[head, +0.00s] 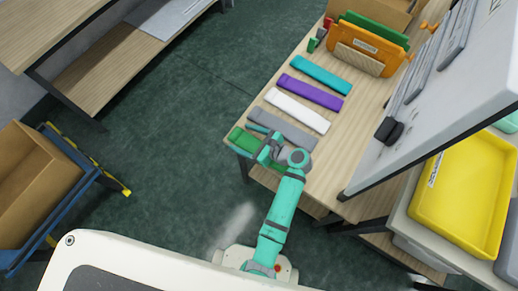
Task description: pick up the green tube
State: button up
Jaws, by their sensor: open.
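The green tube (243,139) lies flat on the wooden table (345,140), nearest to me in a row of coloured strips. Its left end shows in the head view; much of the rest is hidden behind my gripper and arm. My gripper (262,144) is open and over the green tube in this view. The picture does not show any hold on the tube, and I cannot tell the height between them.
Beside the tube lie grey (283,127), white (297,110), purple (310,90) and teal (321,74) strips. An orange holder (366,45) stands at the table's far end. A large pale panel (440,100) rises at the right.

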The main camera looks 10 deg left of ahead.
jog(key=shift+x, duration=1.35)
jog(key=shift+r, duration=0.1)
jog(key=shift+w, duration=0.1)
jog(key=shift+c, duration=0.7)
jog(key=c, duration=1)
